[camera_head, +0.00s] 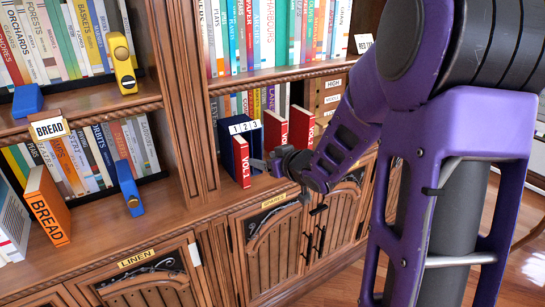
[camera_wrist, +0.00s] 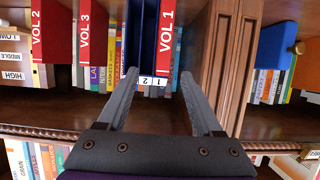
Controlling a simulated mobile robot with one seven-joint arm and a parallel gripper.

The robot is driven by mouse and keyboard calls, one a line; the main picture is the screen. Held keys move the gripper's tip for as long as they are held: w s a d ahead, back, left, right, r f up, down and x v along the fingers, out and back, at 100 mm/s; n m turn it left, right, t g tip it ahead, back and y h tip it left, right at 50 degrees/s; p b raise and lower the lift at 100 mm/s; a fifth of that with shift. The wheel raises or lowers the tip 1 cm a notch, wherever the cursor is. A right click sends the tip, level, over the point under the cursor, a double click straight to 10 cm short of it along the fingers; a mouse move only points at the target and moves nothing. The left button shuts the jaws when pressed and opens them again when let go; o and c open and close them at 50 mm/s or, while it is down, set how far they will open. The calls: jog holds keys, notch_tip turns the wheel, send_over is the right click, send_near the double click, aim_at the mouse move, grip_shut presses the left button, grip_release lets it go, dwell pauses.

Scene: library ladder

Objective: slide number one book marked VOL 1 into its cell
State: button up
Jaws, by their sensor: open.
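The red book marked VOL 1 (camera_head: 242,164) stands upright at the blue case (camera_head: 226,145), its spine jutting out in front. The case carries a 1 2 3 label (camera_head: 244,127); how deep the book sits in a cell cannot be told. In the wrist view the VOL 1 spine (camera_wrist: 166,40) stands beside blue dividers (camera_wrist: 141,40), with part of the label (camera_wrist: 153,81) below it. My gripper (camera_wrist: 158,75) is open and empty, its fingertips apart on either side of the label and the book's end. In the head view my gripper (camera_head: 263,165) is just right of the book.
Two more red books, VOL 3 (camera_wrist: 85,40) and VOL 2 (camera_wrist: 45,30), stand on the same shelf, apart from the case. A wooden upright (camera_head: 195,130) is close on the left. An orange BREAD book (camera_head: 48,205) and blue bookend (camera_head: 129,188) stand further left.

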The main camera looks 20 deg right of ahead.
jog(key=v, duration=0.3)
jog(key=shift+s+r, duration=0.1)
jog(key=shift+s, duration=0.1)
jog(key=shift+f+p, duration=0.2)
jog(key=shift+p, duration=0.1)
jog(key=c, duration=0.4)
jog(key=f+m, duration=0.2)
jog(key=w+a+f+m+y, duration=0.1)
jog(key=f+m, duration=0.1)
jog(key=shift+f, duration=0.1)
grip_shut()
jog(key=m+t+p, duration=0.2)
jog(key=m+t, duration=0.2)
jog(key=m, duration=1.7)
send_near(246, 167)
jog(key=shift+m, duration=0.3)
jog(key=shift+x, duration=3.35)
jog(key=shift+f, duration=0.1)
